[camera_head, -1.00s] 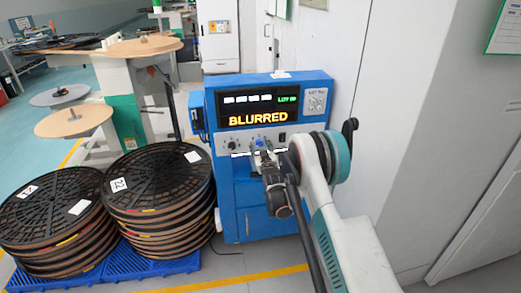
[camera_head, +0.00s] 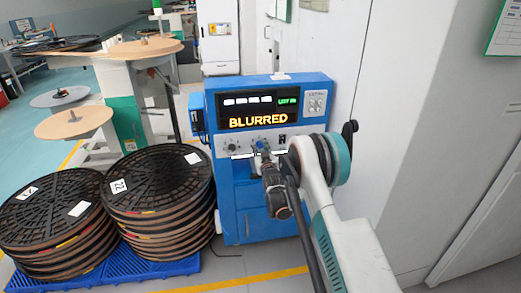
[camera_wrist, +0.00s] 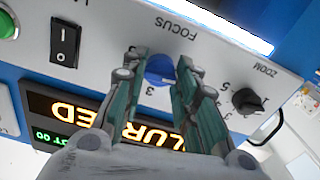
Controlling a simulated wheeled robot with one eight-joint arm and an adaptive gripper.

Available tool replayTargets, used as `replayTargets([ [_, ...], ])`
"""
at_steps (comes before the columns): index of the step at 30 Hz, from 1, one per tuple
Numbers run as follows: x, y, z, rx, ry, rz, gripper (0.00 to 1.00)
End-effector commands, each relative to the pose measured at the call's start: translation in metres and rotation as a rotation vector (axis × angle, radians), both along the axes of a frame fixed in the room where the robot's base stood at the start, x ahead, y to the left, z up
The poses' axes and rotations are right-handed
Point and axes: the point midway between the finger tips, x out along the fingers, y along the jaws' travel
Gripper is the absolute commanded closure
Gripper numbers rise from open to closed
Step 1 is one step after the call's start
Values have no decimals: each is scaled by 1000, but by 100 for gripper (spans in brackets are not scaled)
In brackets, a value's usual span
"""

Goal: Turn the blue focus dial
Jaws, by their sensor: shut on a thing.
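The blue focus dial (camera_wrist: 160,70) sits on the grey control panel under the word FOCUS, seen upside down in the wrist view. In the head view the dial (camera_head: 261,143) shows as a small blue spot at the panel's middle. My gripper (camera_wrist: 160,65) has its two green fingers on either side of the dial and is shut on it. In the head view my gripper (camera_head: 264,152) reaches the panel from the front. The display (camera_head: 258,117) on the blue machine reads BLURRED in orange letters.
A black zoom knob (camera_wrist: 249,101) and a black rocker switch (camera_wrist: 65,40) flank the dial. A green button (camera_wrist: 6,24) is at the corner. Stacked black reels (camera_head: 158,180) stand on a blue pallet left of the machine. A white wall is at right.

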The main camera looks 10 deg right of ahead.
Motion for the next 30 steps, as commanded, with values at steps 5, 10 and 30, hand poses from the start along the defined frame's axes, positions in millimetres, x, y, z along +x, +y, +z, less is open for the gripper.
replayTargets([
  [5, 0, 0, 0, 122, 0, 0, 96],
  [10, 0, -1, 0, 274, 0, -1, 96],
  [30, 0, -1, 0, 736, 0, -1, 96],
])
